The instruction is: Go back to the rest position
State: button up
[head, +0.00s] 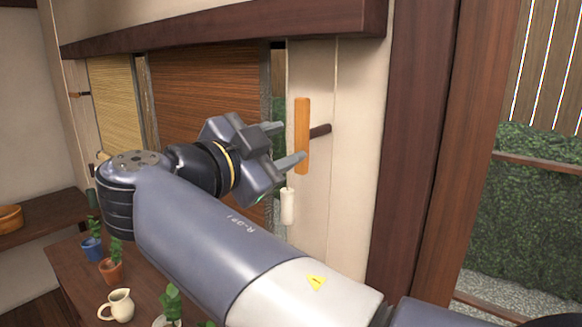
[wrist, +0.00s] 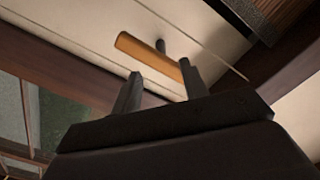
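My arm reaches across the head view, well extended, with my gripper (head: 284,143) up near the wall. Its two fingers are apart with nothing between them, and they point toward an upright orange wooden bar (head: 302,122) at a dark peg (head: 320,131) on the wall. In the wrist view my gripper (wrist: 160,78) is also open, and the bar (wrist: 148,50) lies just beyond the fingertips. I cannot tell whether a fingertip touches the bar.
A white cylinder (head: 288,207) hangs below the gripper. A table (head: 75,278) under the arm holds a cream jug (head: 119,305), a blue pot (head: 92,249) and a terracotta pot (head: 111,271) with plants. A dark wooden post (head: 417,130) stands to the right.

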jog(key=shift+b+v, duration=0.65)
jog(key=shift+v, duration=2.1)
jog(key=shift+d, duration=0.1)
